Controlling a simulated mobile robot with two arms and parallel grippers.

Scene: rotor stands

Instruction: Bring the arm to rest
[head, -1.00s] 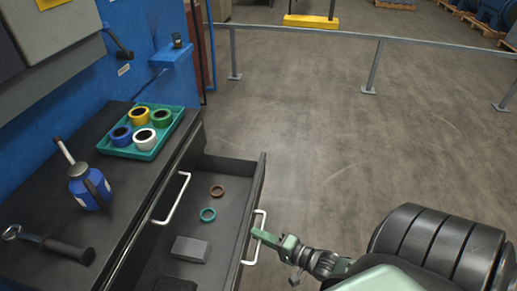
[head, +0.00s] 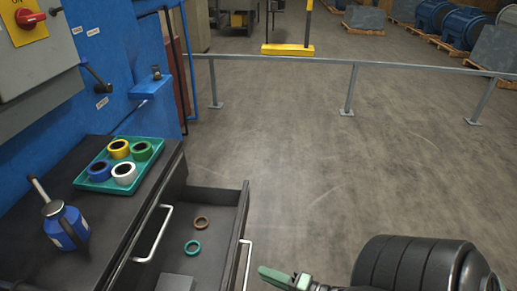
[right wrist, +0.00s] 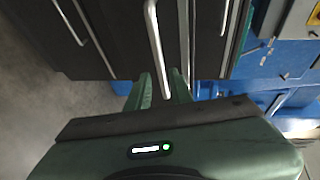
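My right gripper (head: 268,272) shows at the bottom of the head view, just right of the open drawer's handle (head: 244,264), with a small gap between them. In the right wrist view its two fingers (right wrist: 159,86) are spread apart, and a silver handle (right wrist: 155,45) shows ahead, between them in the picture. I see nothing held in it. The drawer (head: 222,214) stands pulled out, with a brown ring (head: 201,223), a teal ring (head: 193,247) and a grey block (head: 175,283) in it. My left gripper is not in view.
The dark worktop (head: 110,215) bears a teal tray (head: 85,180) with several tape rolls and a blue oil can (head: 66,228). A blue wall carries a grey switch box (head: 45,60). A grey rail (head: 300,61) crosses behind.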

